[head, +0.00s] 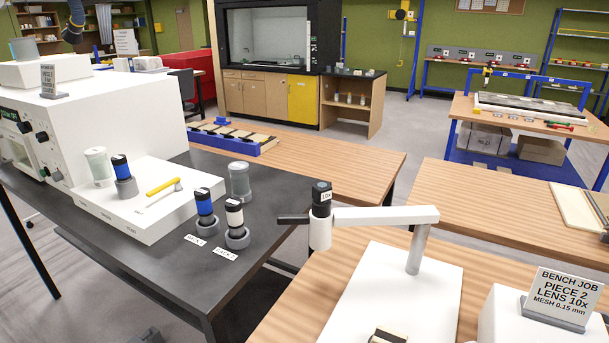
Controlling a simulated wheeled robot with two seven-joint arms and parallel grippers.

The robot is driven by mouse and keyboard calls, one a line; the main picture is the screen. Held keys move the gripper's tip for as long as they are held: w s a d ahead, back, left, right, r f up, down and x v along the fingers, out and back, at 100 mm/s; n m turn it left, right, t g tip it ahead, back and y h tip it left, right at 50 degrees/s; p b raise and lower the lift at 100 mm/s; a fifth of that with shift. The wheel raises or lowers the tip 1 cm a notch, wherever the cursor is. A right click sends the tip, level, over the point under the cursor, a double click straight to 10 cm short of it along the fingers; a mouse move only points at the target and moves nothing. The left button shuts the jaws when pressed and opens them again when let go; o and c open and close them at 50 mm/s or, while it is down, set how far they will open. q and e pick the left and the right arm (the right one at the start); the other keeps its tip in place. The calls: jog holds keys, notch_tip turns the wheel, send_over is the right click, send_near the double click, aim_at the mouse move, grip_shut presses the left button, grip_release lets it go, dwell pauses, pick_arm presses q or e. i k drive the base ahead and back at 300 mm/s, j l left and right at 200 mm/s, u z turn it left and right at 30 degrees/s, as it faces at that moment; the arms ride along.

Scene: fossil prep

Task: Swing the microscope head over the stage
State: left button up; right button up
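The microscope stands on the wooden bench at the lower right. Its white swing arm (375,216) runs left from a grey post (416,252) on a white base plate (405,285). The microscope head (320,232) is a white cylinder at the arm's left end, with a dark lens labelled 10x on top and a dark handle (292,219) pointing left. The head is out to the left of the base plate, not above it. A small dark-framed block with a pale top (387,337), perhaps the stage, sits at the plate's front, cut off by the picture's edge. Neither gripper shows.
A bench job sign (556,297) reads piece 2, lens 10x, mesh 0.15 mm. The dark table (270,212) at left holds a white machine (110,120), a white tray block (150,225), blue-banded (204,205) and white-banded (235,215) cylinders, and a glass jar (239,180).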

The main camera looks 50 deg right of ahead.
aim_at(321, 219)
jog(key=z, duration=1.8)
